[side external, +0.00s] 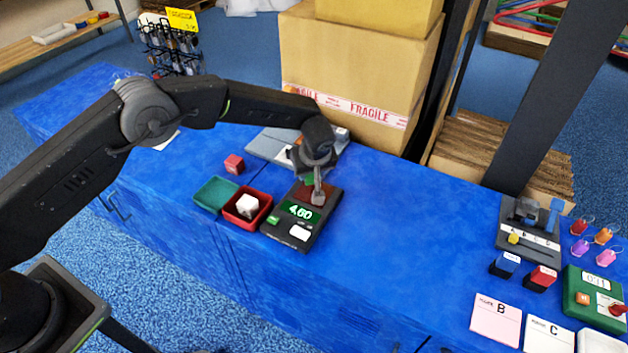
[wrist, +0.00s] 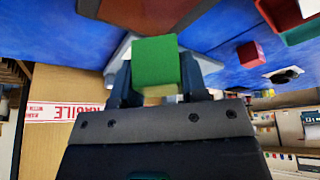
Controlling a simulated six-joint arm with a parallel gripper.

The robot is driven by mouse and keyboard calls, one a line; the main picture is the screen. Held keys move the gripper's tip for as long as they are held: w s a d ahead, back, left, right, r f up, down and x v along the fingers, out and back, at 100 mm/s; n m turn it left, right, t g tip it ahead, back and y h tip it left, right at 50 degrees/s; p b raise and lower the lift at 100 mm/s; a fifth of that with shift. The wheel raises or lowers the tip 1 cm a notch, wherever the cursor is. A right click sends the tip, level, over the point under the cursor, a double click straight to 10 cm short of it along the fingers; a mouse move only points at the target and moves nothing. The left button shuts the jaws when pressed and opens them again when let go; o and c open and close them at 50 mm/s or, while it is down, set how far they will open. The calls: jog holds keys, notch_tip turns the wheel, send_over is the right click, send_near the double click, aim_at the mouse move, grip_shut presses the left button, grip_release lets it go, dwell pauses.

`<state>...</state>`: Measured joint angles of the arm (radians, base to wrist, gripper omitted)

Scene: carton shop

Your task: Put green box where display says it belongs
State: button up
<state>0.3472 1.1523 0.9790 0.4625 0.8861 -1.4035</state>
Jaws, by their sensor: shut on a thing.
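My gripper (wrist: 155,78) is shut on the green box (wrist: 157,62), which sits between its two fingers in the wrist view. In the side view my gripper (side external: 312,182) is over the back of the black scale (side external: 280,235), and only a sliver of the green box (side external: 308,179) shows. I cannot tell whether the box touches the reddish scale plate (side external: 309,193). The lit display (side external: 300,211) reads 4.60. Left of the scale are an empty green tray (side external: 208,199) and a red tray (side external: 238,218) holding a white cube (side external: 247,204).
A red cube (side external: 234,164) lies behind the trays. A grey device (side external: 268,146) and a large FRAGILE carton (side external: 350,75) stand behind the scale. Stamps, key tags, cards and a green device (side external: 580,290) are at the right. The blue bench between is clear.

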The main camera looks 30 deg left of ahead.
jog(key=s+a+r, duration=0.2)
jog(key=a+r, duration=0.4)
jog(key=a, duration=0.5)
jog(key=s+a+f, duration=0.2)
jog(key=a, duration=0.6)
jog(key=s+a+f, duration=0.1)
jog(key=s+a, duration=0.1)
jog(key=a, duration=0.6)
send_over(255, 175)
jog(key=s+d, duration=0.1)
notch_tip(255, 175, down, 7)
jog(key=shift+r, duration=0.15)
jog(key=shift+f, duration=1.95)
jog(key=shift+f, duration=0.1)
jog(key=o, duration=1)
jog(key=v, duration=1.2)
jog(key=shift+w, duration=0.1)
